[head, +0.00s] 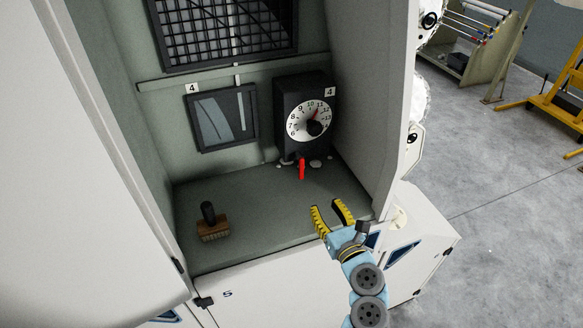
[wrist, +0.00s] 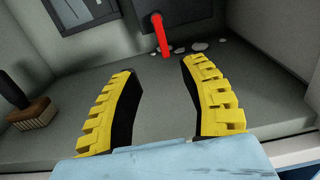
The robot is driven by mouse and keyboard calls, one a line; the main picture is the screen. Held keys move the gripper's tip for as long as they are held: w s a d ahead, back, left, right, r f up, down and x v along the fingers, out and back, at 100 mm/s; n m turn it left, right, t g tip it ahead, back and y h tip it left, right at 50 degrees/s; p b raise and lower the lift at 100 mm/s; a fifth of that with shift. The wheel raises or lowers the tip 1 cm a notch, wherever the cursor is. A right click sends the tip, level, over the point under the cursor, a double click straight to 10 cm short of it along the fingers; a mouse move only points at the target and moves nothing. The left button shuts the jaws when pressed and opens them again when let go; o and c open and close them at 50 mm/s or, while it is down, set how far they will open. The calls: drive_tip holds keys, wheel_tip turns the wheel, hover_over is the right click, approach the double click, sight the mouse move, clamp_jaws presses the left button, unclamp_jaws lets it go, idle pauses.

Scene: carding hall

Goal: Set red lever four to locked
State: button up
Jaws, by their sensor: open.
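The red lever (head: 302,170) sticks out at the bottom of a dark dial box marked 4 and hangs downward. In the wrist view the red lever (wrist: 162,36) shows ahead, beyond and between the fingers, tilted slightly. My gripper (head: 332,214) is open and empty over the front right part of the ledge, apart from the lever. Its two yellow ribbed fingers (wrist: 158,75) point toward the lever. I cannot read any locked mark near it.
The dial box (head: 306,93) stands against the back wall, beside a framed window (head: 222,118). A wooden brush (head: 212,223) stands at the ledge's left. Pale fluff bits (wrist: 197,46) lie under the box. The middle of the ledge (head: 262,205) is clear. A side wall (head: 368,100) bounds the right.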

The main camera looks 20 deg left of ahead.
sight(302, 168)
drive_tip(key=x, duration=1.4)
drive_tip(key=shift+a+f, duration=0.1)
drive_tip(key=shift+x, duration=1.55)
drive_tip(key=shift+w, duration=0.1)
clamp_jaws()
